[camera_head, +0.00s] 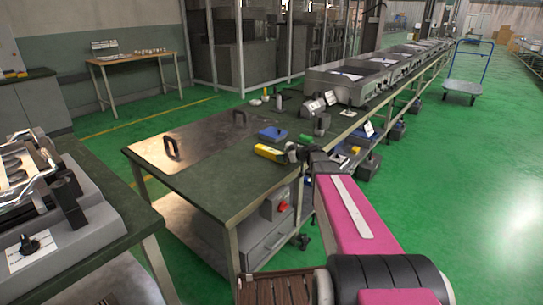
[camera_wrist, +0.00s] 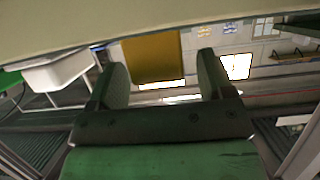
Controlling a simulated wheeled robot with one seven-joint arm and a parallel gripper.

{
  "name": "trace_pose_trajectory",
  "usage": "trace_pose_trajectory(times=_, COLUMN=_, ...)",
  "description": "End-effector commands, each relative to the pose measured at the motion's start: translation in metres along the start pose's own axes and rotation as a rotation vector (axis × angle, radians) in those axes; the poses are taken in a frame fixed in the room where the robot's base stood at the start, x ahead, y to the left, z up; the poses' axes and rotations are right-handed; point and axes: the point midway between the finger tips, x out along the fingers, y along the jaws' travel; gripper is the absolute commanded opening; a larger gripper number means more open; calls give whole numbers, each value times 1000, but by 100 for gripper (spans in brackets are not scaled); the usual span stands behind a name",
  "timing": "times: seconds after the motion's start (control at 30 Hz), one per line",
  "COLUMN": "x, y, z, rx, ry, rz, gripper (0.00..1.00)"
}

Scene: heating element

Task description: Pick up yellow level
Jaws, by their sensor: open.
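The yellow level (camera_head: 268,152) lies on the dark green top of the workbench (camera_head: 215,190), near its right edge in the head view. My gripper (camera_head: 291,153) is just to the right of the level, low over the bench edge. In the wrist view, a yellow block that looks like the level (camera_wrist: 151,58) shows between the two fingers of my gripper (camera_wrist: 159,62).
A metal plate with black handles (camera_head: 192,143) covers the bench's left part. Small tools and grey units (camera_head: 340,84) stand farther back. Green floor is open at right.

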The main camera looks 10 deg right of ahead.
Motion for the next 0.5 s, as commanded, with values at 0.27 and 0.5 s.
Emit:
trace_pose_trajectory(times=0.27, x=8, y=0, z=0, rx=0, ry=0, rz=0, gripper=74)
trace_pose_trajectory(times=0.5, x=7, y=0, z=0, rx=0, ry=0, rz=0, gripper=14)
